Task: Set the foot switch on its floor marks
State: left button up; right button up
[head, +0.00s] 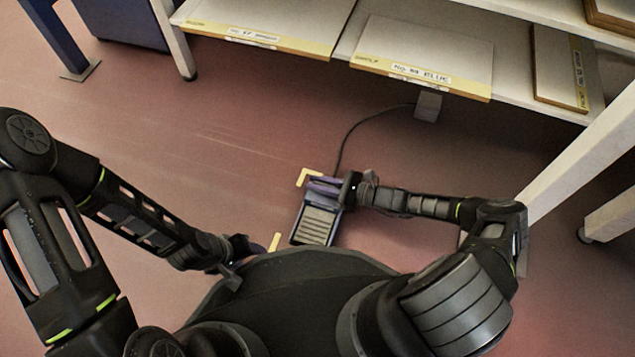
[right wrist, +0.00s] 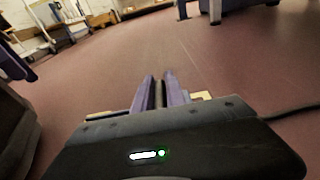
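The foot switch (head: 317,225) has a grey ribbed pedal in a dark frame and sits at floor level. A yellow corner mark (head: 308,177) lies at its far left, and another yellow mark (head: 274,242) lies apart to its left. The far mark also shows in the right wrist view (right wrist: 201,95). My right gripper (head: 323,187) reaches in from the right. Its purple fingers are close together on a narrow part at the switch's far end, which they partly hide. My left gripper (head: 262,248) is low at left, away from the switch; its fingers are mostly hidden.
A dark cable (head: 352,130) runs from the switch to a grey box (head: 428,106) under the shelf. The shelf (head: 340,45) with labelled boards spans the back. White legs (head: 590,150) stand at right. The reddish floor (head: 220,120) is clear at left.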

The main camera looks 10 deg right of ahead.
jog(key=o, duration=0.3)
jog(key=shift+o, duration=0.2)
jog(key=shift+r, duration=0.15)
jog(key=shift+s+d+r, duration=0.1)
jog(key=shift+d, duration=0.05)
jog(key=p+v, duration=0.3)
jog(key=v, duration=0.8)
jog(key=shift+s+d, duration=0.2)
jog(key=shift+d, duration=0.1)
